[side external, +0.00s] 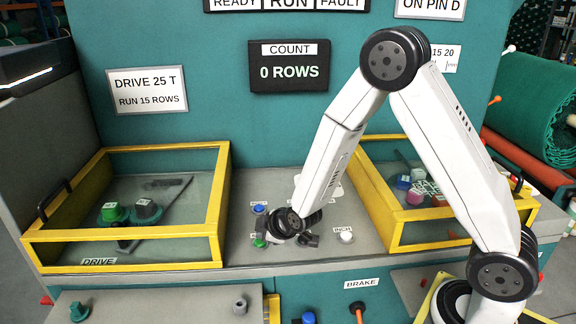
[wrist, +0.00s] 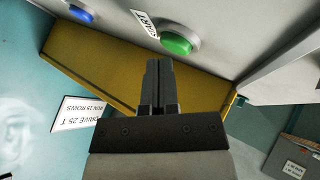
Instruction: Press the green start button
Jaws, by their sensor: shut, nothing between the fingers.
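The green start button (wrist: 176,41) is a round cap in a grey collar on the grey panel in the wrist view, with a START label beside it. It also shows in the side view (side external: 260,243), left of my wrist and partly hidden. My gripper (wrist: 159,62) is shut and empty. Its fingertips appear just below and left of the green button in the wrist view. A gap seems to remain, but its depth is hard to judge. In the side view my wrist covers much of the gripper.
A blue button (side external: 259,208) and a white INCH button (side external: 346,236) are nearby. Yellow-framed clear guards, left (side external: 120,247) and right (side external: 398,225), flank the panel. The count display (side external: 289,67) reads 0 ROWS. An orange-tipped BRAKE lever (side external: 357,308) is below.

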